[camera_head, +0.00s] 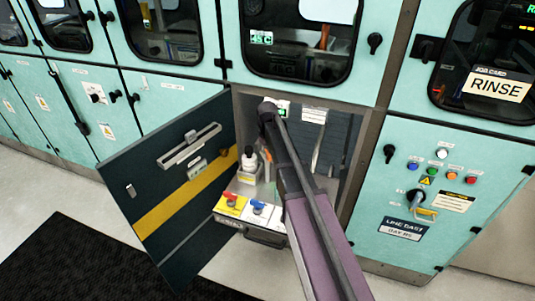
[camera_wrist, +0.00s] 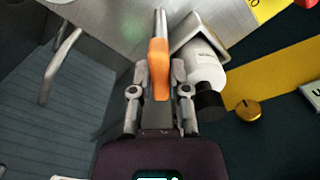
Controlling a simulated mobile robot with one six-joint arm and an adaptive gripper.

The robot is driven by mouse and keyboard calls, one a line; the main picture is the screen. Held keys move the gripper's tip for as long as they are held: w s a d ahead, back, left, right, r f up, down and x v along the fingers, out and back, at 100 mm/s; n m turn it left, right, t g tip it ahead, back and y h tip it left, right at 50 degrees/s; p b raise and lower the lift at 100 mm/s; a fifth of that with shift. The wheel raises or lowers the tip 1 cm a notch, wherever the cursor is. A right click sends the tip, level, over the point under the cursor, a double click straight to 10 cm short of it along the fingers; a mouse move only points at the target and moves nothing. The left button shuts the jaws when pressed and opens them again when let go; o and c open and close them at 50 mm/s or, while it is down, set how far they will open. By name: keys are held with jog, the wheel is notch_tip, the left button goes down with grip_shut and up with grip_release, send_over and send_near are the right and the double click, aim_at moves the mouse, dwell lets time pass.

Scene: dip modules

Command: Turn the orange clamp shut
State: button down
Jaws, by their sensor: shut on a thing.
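The orange clamp (camera_wrist: 158,68) shows in the wrist view as an orange handle with a metal tip, pointing up the picture. My gripper (camera_wrist: 158,80) has a finger on each side of the orange handle and is shut on it. In the head view a bit of orange (camera_head: 267,156) shows inside the open cabinet, beside my arm. My arm hides most of the clamp and my fingers there. I cannot tell from these frames how far the clamp is turned.
A white bottle with a black cap (camera_wrist: 203,70) stands close beside my right finger; it also shows in the head view (camera_head: 248,165). The dark cabinet door (camera_head: 165,180) stands open at the left. Red and blue valve handles (camera_head: 258,206) sit at the cabinet's front. A curved metal handle (camera_wrist: 62,55) is at the left.

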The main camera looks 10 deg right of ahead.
jog(key=shift+n, duration=0.3)
jog(key=n, duration=0.4)
jog(key=shift+n, duration=2.2)
jog(key=c, duration=0.6)
grip_release()
jog(key=shift+m, duration=0.3)
